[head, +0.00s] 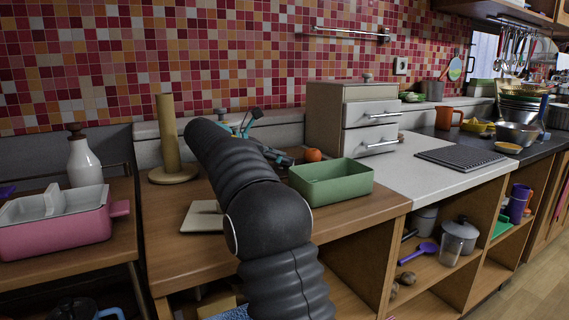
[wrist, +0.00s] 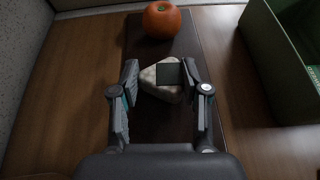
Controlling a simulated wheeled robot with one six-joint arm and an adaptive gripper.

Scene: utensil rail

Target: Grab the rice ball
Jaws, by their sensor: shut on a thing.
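The rice ball (wrist: 150,83) is a pale, speckled rounded triangle with a dark square patch, seen in the wrist view. My gripper (wrist: 160,76) has its two fingers on either side of it, closed on it. The rice ball is over a dark board (wrist: 160,130); I cannot tell whether it touches the board. In the head view my gripper (head: 280,158) is low over the wooden counter, partly behind my arm, and the rice ball cannot be made out there.
An orange round fruit (wrist: 162,20) sits just beyond the rice ball; it also shows in the head view (head: 312,155). A green open box (head: 330,183) stands to the right. A paper-towel holder (head: 168,140) and a pale square board (head: 203,216) are to the left.

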